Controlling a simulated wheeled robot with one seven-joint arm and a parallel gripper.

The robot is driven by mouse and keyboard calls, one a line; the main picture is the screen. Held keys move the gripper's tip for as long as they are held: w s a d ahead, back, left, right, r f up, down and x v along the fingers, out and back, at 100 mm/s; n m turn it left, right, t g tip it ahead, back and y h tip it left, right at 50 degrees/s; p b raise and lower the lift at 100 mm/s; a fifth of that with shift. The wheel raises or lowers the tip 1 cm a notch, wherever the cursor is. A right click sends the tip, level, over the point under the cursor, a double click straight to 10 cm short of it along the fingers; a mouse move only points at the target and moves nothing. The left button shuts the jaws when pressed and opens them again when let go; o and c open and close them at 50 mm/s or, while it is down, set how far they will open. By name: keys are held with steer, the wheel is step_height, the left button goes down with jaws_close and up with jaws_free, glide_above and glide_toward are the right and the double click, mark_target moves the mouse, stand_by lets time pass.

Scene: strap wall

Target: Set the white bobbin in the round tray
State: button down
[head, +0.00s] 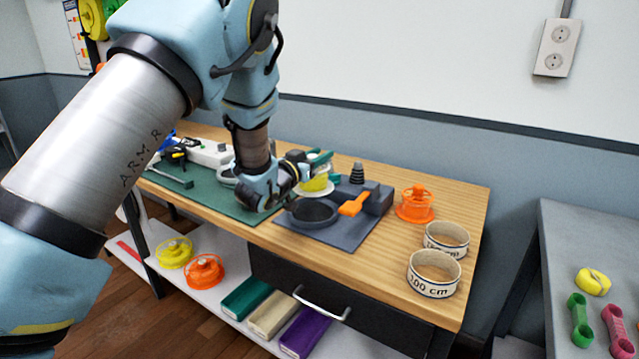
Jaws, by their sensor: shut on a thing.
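The white bobbin (316,189) shows as a pale spool with a yellow band around its middle, behind the round tray. My gripper (307,170) reaches it from the left and is shut on it. The gripper and wrist hide part of the bobbin, and I cannot tell whether its underside touches anything. The round tray (312,212) is a dark, shallow dish on a grey mat, just in front of the bobbin. It looks empty.
An orange handle (354,204) and a dark block (377,198) stand right of the tray. Further right are an orange spool (415,205) and two strap rings (434,273) (446,237). A green mat (222,197) with tools lies left. My arm blocks the left side.

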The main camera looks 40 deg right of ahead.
mark_target(319, 180)
step_height(319, 180, down, 6)
steer(key=shift+p, duration=0.75)
steer(key=shift+f, duration=0.15)
steer(key=shift+f+b, duration=0.35)
steer(key=shift+b, duration=0.2)
steer(key=shift+f, duration=0.2)
steer(key=c, duration=0.5)
jaws_free()
steer(key=shift+c, duration=0.2)
steer(key=shift+r, duration=0.1)
